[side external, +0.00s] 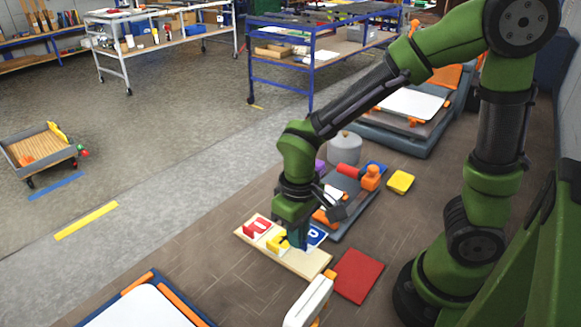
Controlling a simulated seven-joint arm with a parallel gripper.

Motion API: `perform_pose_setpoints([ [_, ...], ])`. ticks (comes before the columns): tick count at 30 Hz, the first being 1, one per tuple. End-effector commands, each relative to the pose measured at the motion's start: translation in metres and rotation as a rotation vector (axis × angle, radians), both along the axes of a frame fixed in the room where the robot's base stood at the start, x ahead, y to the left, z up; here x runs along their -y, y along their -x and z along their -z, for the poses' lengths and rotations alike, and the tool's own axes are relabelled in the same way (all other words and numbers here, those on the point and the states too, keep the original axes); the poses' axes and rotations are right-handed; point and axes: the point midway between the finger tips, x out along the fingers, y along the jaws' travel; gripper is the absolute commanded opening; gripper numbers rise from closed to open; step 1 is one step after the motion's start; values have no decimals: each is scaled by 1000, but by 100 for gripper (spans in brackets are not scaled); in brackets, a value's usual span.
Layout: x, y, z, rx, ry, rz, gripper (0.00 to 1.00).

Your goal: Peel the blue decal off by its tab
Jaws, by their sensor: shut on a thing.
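A pale wooden board (308,262) lies on the brown floor and bears a red decal (256,226), a yellow decal (275,242) and a blue decal (317,236) with a white letter P. My gripper (298,243) points down at the left edge of the blue decal, between it and the yellow one. It is shut on the blue decal at that edge. The tab and the fingertips are too small and covered to make out. The blue decal appears to be still at the board, partly hidden by my gripper.
A red square pad (358,276) lies right of the board, and a white-and-orange object (309,302) stands in front. Behind are a grey tray (364,208) with coloured items, a yellow block (400,182) and a grey rounded container (344,149). Floor left of the board is clear.

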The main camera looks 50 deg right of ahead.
Motion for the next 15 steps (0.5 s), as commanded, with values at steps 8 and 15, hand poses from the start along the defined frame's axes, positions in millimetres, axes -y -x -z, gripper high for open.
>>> perform_pose_setpoints([
  [8, 0, 0, -35, 1, 0, 0, 0],
  [15, 0, 0, -46, 0, 0, 0, 0],
])
